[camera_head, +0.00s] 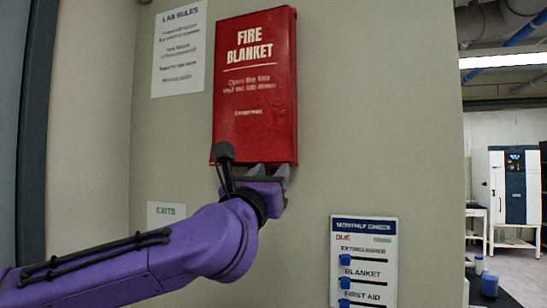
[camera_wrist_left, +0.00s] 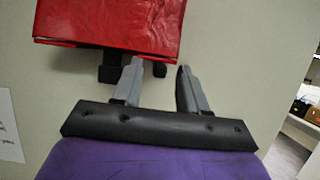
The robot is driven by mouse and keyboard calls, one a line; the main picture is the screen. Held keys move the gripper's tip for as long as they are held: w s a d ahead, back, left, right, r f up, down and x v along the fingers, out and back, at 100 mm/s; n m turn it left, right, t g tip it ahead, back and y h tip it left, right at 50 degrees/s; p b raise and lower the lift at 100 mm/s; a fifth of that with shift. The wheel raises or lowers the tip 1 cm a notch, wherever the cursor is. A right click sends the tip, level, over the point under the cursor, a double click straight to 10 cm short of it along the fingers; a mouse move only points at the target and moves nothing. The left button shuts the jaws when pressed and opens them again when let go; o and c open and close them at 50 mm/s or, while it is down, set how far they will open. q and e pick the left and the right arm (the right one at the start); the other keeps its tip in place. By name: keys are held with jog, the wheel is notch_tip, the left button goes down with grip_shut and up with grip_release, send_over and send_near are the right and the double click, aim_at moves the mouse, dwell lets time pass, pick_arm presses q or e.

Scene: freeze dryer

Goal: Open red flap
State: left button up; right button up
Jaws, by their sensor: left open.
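The red flap (camera_head: 255,95) is a flat red cover lettered "FIRE BLANKET" on the wall. It hangs closed in the head view. Its lower part also shows in the left wrist view (camera_wrist_left: 115,22), with dark pieces (camera_wrist_left: 112,68) sticking out beneath its bottom edge. My left gripper (camera_head: 270,170) is just under the flap's lower edge, right of its middle. I cannot tell whether a fingertip touches the flap. My right gripper is not in view.
A "Lab Rules" sheet (camera_head: 180,50) hangs left of the flap. A "Monthly Check" board (camera_head: 363,262) with blue sliders is on the wall at lower right. The wall ends at the right, where a room with a white cabinet (camera_head: 513,185) opens up.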

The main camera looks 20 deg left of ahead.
pick_arm(q)
jog(key=shift+p+x, duration=0.35)
jog(key=shift+x, duration=0.75)
jog(key=shift+w, duration=0.2)
grip_shut()
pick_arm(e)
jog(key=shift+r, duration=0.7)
pick_arm(q)
jog(key=shift+f, duration=0.1)
